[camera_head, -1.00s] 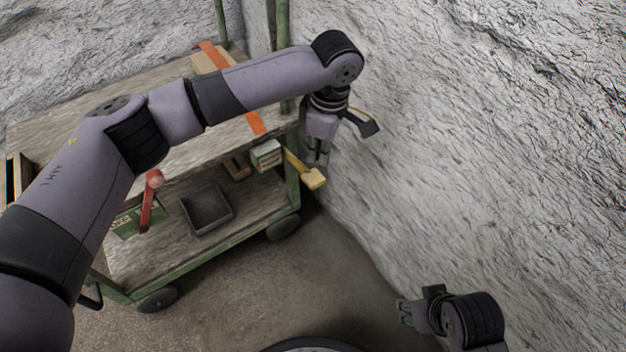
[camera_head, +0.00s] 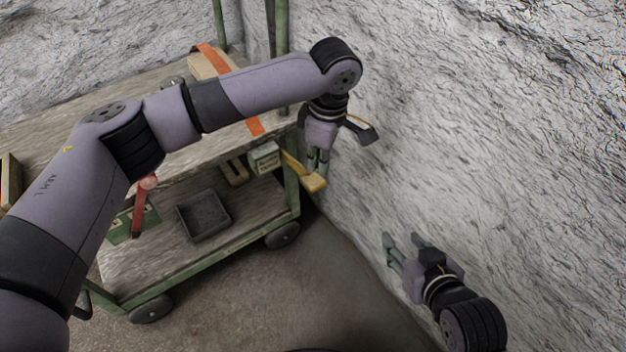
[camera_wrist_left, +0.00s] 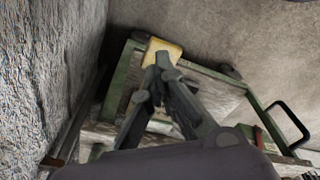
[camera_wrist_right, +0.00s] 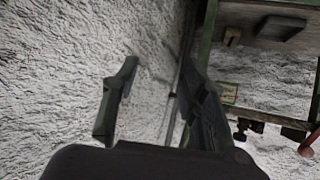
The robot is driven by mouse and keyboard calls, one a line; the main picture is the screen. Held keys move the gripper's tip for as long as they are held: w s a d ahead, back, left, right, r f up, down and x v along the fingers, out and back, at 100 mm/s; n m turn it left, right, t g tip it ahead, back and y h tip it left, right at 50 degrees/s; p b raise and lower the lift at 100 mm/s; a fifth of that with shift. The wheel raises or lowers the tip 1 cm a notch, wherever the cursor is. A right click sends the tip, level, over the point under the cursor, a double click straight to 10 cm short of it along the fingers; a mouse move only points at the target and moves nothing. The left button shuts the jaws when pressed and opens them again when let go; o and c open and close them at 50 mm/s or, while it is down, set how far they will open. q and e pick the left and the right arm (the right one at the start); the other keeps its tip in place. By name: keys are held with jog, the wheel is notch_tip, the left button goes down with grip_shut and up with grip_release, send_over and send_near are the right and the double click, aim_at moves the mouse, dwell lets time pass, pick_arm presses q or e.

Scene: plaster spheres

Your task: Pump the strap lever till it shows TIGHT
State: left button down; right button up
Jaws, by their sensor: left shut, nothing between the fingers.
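The strap lever with its yellow handle (camera_head: 314,183) sticks out from the cart's right end, beside a small box (camera_head: 265,158) whose lettering is too small to read. An orange strap (camera_head: 255,127) runs across the cart top toward this corner. My left gripper (camera_head: 318,167) points down, shut and empty, just above the yellow handle. In the left wrist view its fingertips (camera_wrist_left: 164,62) overlap the yellow handle (camera_wrist_left: 158,47); I cannot tell whether they touch. My right gripper (camera_head: 402,240) is open and empty, away from the lever near the rock wall.
The green-framed cart (camera_head: 215,266) has a grey tray (camera_head: 203,216) on its lower shelf. A red lever (camera_head: 140,208) stands by a green box on the left. The rough rock wall (camera_head: 480,130) rises close on the right. Bare floor (camera_head: 320,290) lies in front.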

aim_at(317, 180)
pick_arm(q)
jog(key=shift+a+f+b, duration=0.1)
jog(key=shift+f+b, duration=0.75)
jog(key=shift+b, duration=0.25)
jog(key=shift+f+b, duration=0.55)
jog(key=shift+b, duration=0.3)
pick_arm(e)
jog(key=w+a+r+t+y, duration=0.1)
jog(key=r+t+y, duration=0.1)
jog(key=r+t, duration=0.3)
jog(key=w+a+r+t+y, duration=0.1)
jog(key=r+t, duration=0.5)
jog(key=r, duration=0.6)
jog(key=shift+w+a+r+y, duration=0.25)
jog(key=shift+w+a+y, duration=0.15)
jog(key=shift+w+a, duration=0.3)
jog(key=shift+f, duration=0.1)
